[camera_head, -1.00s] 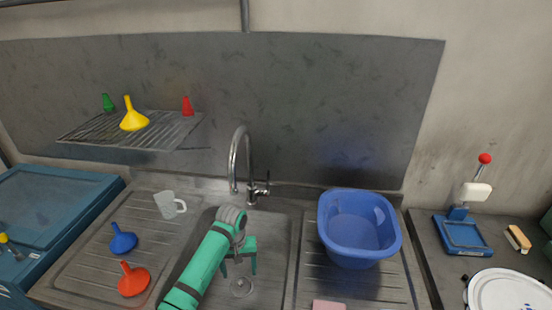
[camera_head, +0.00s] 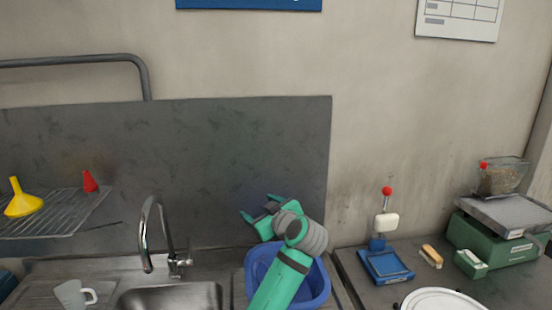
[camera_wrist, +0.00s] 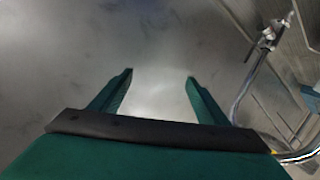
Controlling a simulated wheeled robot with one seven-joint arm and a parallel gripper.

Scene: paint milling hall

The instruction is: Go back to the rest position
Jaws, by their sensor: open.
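My gripper (camera_head: 260,207) is in front of the dark splashback, above the blue basin (camera_head: 318,284). Its two green fingers point up and to the left, spread apart with nothing between them. In the wrist view my gripper (camera_wrist: 160,85) is open and faces the bare grey splashback (camera_wrist: 150,40). My green forearm crosses in front of the basin and hides much of it.
The curved tap (camera_head: 148,235) stands left of my gripper, over the sink (camera_head: 170,298). A white mug (camera_head: 73,294) is at lower left. A rack (camera_head: 60,218) holds a yellow funnel (camera_head: 22,200) and a red one (camera_head: 89,181). A blue-based press (camera_head: 386,265) and green scale (camera_head: 490,240) stand right.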

